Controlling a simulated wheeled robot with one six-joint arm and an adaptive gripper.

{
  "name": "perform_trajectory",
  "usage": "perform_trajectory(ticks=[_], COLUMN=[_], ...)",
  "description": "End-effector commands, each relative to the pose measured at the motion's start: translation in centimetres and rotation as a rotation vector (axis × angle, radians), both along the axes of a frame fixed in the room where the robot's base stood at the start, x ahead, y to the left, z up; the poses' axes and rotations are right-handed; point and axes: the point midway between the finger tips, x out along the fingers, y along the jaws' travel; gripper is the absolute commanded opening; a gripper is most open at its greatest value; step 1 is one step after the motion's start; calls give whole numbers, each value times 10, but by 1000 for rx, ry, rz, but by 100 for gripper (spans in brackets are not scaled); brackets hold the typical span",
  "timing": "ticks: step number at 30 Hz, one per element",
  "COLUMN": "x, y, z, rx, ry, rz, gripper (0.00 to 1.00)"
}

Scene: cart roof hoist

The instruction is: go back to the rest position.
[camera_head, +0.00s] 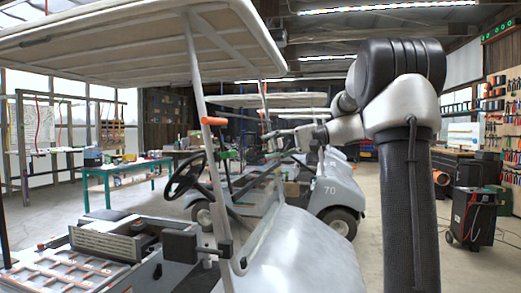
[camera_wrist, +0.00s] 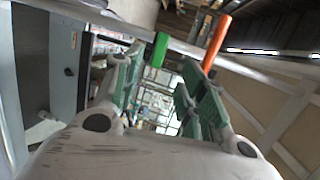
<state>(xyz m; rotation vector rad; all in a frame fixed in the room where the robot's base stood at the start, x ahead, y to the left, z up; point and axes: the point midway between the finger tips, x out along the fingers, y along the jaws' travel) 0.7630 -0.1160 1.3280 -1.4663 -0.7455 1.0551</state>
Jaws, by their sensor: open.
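My gripper (camera_head: 268,146) is held out to the left at the end of my raised arm, in front of the carts. In the wrist view my gripper (camera_wrist: 160,85) has its two green-padded fingers spread apart, with nothing between them. Beyond the fingertips that view shows a green grip (camera_wrist: 159,50) and an orange grip (camera_wrist: 216,43). I cannot tell how far they are from the fingers. The nearest cart has a pale roof (camera_head: 130,45) on a slanted post, and an orange grip (camera_head: 213,121) sits on that post.
The near cart's body (camera_head: 300,255) fills the lower middle. Another cart (camera_head: 335,190), marked 70, stands behind it. A green-framed table (camera_head: 125,168) is at left. A black wheeled unit (camera_head: 472,215) stands at right, with clear floor before it.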

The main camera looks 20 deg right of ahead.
Motion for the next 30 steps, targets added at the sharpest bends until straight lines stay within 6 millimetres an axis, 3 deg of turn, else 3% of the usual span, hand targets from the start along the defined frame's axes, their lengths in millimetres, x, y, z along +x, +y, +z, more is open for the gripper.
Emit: perform_trajectory(ticks=[16,19,21,23,26,30], x=[4,6,-1,-17,-65,-152], y=[-4,-17,-28,-38,-47,-52], z=[-3,-31,-65,-97,-145,-190], rx=[-7,-74,-136,-217,-415,-761], ry=[12,79,156,233,340,395], rz=[-24,-73,-107,-137,-161,-128], gripper=[41,41,41,41,41,41])
